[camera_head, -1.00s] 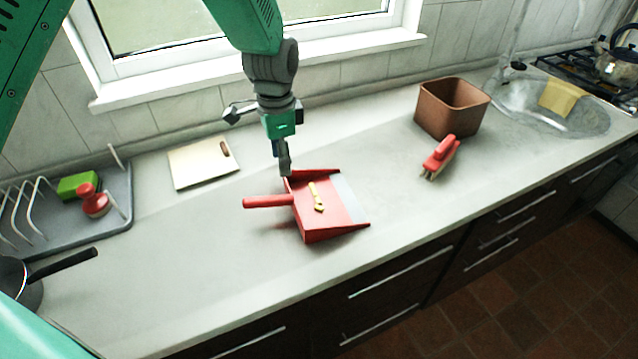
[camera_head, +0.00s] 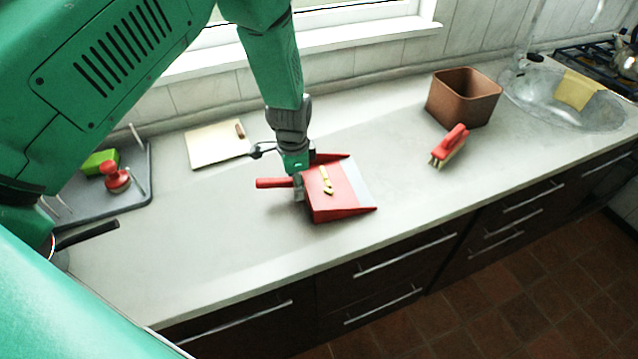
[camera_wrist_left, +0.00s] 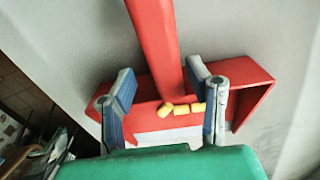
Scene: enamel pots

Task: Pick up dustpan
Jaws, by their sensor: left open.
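The red dustpan (camera_head: 345,199) lies on the counter, its handle (camera_head: 272,183) pointing left and its grey lip to the right. My left gripper (camera_head: 298,192) is down at the root of the handle, at the back of the pan. In the left wrist view my left gripper (camera_wrist_left: 160,98) is open, with one finger on each side of the red handle (camera_wrist_left: 155,45). The fingers are apart, and I cannot tell whether either touches the dustpan. My right gripper is not in view.
A red brush (camera_head: 450,146) and a brown bin (camera_head: 464,97) stand to the right, before the sink (camera_head: 540,105). A cutting board (camera_head: 214,148) lies behind, to the left. A dish rack (camera_head: 140,190) and a dark pan handle (camera_head: 88,235) are at far left. The front counter is clear.

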